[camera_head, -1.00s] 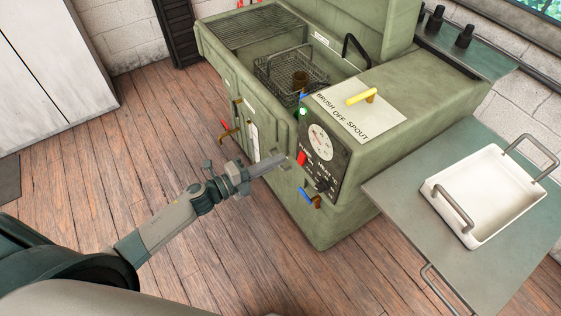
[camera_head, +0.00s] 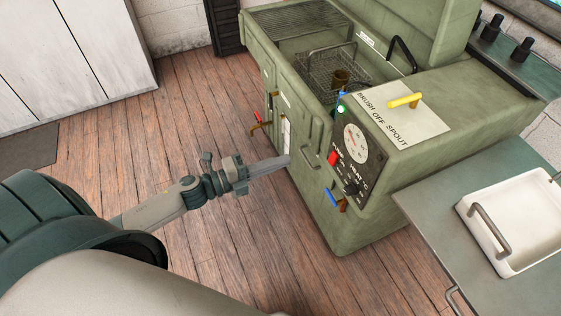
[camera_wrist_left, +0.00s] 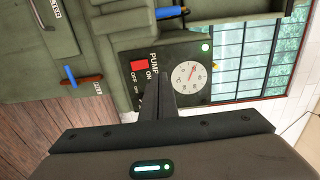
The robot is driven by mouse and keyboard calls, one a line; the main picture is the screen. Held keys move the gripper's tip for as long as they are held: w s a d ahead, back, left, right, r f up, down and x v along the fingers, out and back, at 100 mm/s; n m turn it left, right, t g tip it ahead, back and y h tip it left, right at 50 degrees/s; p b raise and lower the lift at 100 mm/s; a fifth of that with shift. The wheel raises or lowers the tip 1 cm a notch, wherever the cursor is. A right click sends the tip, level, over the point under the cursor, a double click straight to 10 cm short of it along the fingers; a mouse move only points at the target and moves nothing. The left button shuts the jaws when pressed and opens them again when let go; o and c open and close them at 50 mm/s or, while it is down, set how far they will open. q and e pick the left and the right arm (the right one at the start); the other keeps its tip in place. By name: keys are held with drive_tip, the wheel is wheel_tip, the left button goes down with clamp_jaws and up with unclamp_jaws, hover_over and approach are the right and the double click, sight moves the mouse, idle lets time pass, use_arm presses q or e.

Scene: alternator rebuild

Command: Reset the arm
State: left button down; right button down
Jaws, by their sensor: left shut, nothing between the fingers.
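My left arm reaches in from the left in the head view. Its gripper (camera_head: 284,162) is shut and empty, with the fingers close to the front of the green washer cabinet (camera_head: 378,222). Whether the fingertips touch the cabinet cannot be told. In the left wrist view the shut fingers (camera_wrist_left: 158,82) overlap the black control panel. That panel carries a red pump switch (camera_head: 334,158), which also shows in the wrist view (camera_wrist_left: 139,65), and a round white dial (camera_head: 355,143). A green lamp (camera_head: 341,109) is lit above the dial. My right gripper is not in view.
A wire basket (camera_head: 322,77) with a brown part (camera_head: 341,77) sits in the cabinet's basin. A blue-handled valve (camera_head: 331,197) and a red-handled one (camera_head: 257,118) stick out in front. A side table (camera_head: 430,215) holds a white tray (camera_head: 520,240).

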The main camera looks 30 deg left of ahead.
use_arm(q)
drive_tip(key=shift+f, duration=0.1)
drive_tip(key=s+a+f+n+g+y, duration=0.1)
drive_tip(key=s+a+f+n+y, duration=0.3)
drive_tip(key=f, duration=0.8)
drive_tip(key=s+a+f+n+g+y, duration=0.1)
drive_tip(key=s+a+f+n+y, duration=0.15)
drive_tip(key=f+n, duration=0.65)
drive_tip(key=s+a+f+n+g+y, duration=0.1)
drive_tip(key=s+a+f+n+y, duration=0.15)
drive_tip(key=f, duration=1.15)
drive_tip(key=s+d+f+n+g+y, duration=0.2)
drive_tip(key=s+f+n+g, duration=0.25)
drive_tip(key=s+f, duration=1.1)
drive_tip(key=s+d+f+n+g, duration=0.1)
drive_tip(key=s+d+f+g, duration=0.1)
drive_tip(key=s, duration=0.7)
drive_tip(key=s+d+f+n+g, duration=0.2)
drive_tip(key=s+d, duration=0.3)
drive_tip(key=s, duration=0.4)
drive_tip(key=shift+s+f+g, duration=0.3)
drive_tip(key=shift+f+g, duration=0.25)
drive_tip(key=shift+f, duration=0.15)
